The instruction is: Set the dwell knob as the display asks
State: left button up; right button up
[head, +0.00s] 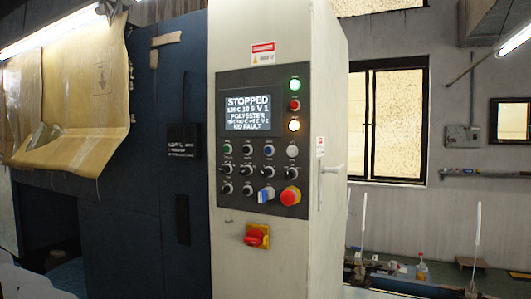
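The control panel (236,205) is on the pale cabinet. Its display (248,113) reads STOPPED, POLYESTER and what looks like NO FAULT; the number lines are blurred, one perhaps "130 C 30 S V 1". Neither of my grippers is in view.
A blue selector (265,195) and a red mushroom button (290,196) sit at the panel's lower right. A red and yellow switch (257,236) is below. Green, red and amber lamps (294,104) line the display's right side. A dark blue machine body (165,90) stands left.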

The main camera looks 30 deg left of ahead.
aim_at(226, 168)
jog(key=u, duration=1.25)
